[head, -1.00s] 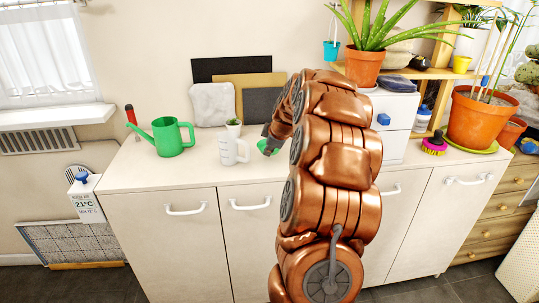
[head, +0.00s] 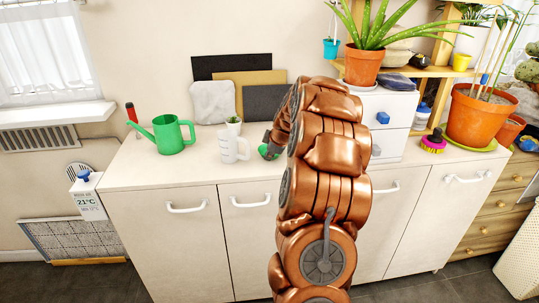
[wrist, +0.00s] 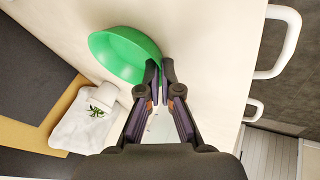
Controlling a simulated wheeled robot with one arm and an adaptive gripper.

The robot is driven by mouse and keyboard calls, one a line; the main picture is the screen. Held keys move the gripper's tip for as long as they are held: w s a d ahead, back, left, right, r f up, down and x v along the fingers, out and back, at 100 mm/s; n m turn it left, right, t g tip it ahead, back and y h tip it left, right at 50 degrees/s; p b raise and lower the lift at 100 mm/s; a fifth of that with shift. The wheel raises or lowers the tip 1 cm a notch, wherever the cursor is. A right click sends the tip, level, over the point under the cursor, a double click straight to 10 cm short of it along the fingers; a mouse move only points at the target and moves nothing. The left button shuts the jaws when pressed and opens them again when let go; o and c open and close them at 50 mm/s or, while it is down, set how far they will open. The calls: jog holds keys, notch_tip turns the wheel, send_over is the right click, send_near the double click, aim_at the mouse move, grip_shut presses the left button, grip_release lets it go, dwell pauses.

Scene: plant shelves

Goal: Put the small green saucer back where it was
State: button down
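The small green saucer (head: 264,152) shows as a small patch just right of the white mug, over the cabinet top, at my gripper's tip. In the wrist view the saucer (wrist: 122,50) is large, and its rim reaches between my fingertips. My gripper (wrist: 160,66) is nearly closed, with the two fingertips pinching the saucer's edge. In the head view my arm hides most of the gripper (head: 270,146). The saucer looks tilted there; I cannot tell whether it touches the cabinet top.
A green watering can (head: 172,135) is further left. A white drawer box (head: 390,122), a pink brush (head: 433,143) and a large potted plant (head: 480,117) stand right. The counter's front left (head: 150,175) is clear.

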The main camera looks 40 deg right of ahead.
jog(key=c, duration=1.6)
grip_release()
jog(key=shift+r+p, duration=0.15)
jog(key=shift+p, duration=0.15)
jog(key=b+v, duration=0.3)
jog(key=v, duration=0.9)
jog(key=s+a+f+m+g+y, duration=0.15)
jog(key=s+a, duration=0.25)
jog(key=a, duration=1.1)
jog(key=s+a+f+m+g+y, duration=0.1)
jog(key=s+a+f+g, duration=0.15)
jog(key=a, duration=1.15)
jog(key=s+a+f+m+g, duration=0.2)
jog(key=s+a, duration=0.3)
jog(key=s, duration=0.7)
jog(key=s+a+f+m+g, duration=0.2)
jog(key=s+a, duration=0.4)
jog(key=s, duration=0.6)
jog(key=shift+a+f+h, duration=0.3)
jog(key=shift+f+h, duration=0.05)
jog(key=shift+f, duration=0.35)
